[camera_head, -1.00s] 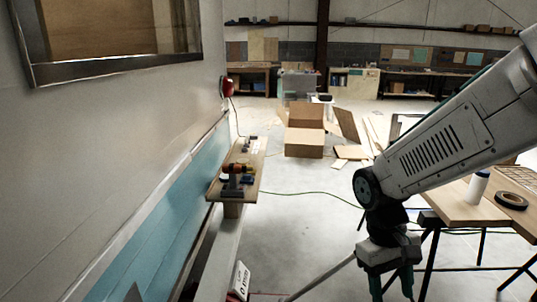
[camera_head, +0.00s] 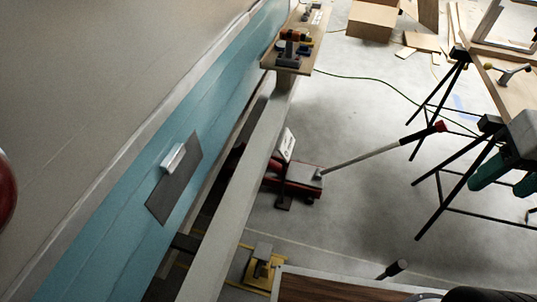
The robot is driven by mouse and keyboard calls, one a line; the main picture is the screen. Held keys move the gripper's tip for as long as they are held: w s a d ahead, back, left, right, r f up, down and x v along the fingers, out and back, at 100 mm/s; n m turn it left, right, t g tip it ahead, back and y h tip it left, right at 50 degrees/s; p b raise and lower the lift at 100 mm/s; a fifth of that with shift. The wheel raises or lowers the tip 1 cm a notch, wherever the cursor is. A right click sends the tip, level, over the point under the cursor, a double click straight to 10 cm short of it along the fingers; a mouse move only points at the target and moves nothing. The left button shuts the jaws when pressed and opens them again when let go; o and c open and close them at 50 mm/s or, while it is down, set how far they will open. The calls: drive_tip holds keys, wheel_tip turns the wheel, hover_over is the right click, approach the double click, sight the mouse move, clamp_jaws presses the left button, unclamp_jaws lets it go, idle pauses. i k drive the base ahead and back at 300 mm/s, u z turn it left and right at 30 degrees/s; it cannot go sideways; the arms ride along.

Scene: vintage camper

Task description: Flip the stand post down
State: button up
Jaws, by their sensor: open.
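No part is plainly the stand post. In the head view, a yellow stand-like piece (camera_head: 260,271) with a grey block on top sits on the floor at bottom centre, beside the long pale beam; its lower part is cut off by a dark panel. A red floor jack (camera_head: 300,184) with a long handle (camera_head: 375,154) lies behind it, and a white sign (camera_head: 287,145) stands by the jack.
The pale beam (camera_head: 246,184) runs beside the blue camper side (camera_head: 130,214). A wooden shelf board (camera_head: 290,55) holds tools. A workbench (camera_head: 505,85) on black trestle legs stands right. Grey floor between is mostly clear, crossed by a green cable (camera_head: 390,92).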

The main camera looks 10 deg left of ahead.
sight(263, 253)
drive_tip(key=u, duration=0.35)
drive_tip(key=k, duration=0.65)
drive_tip(key=u, duration=0.65)
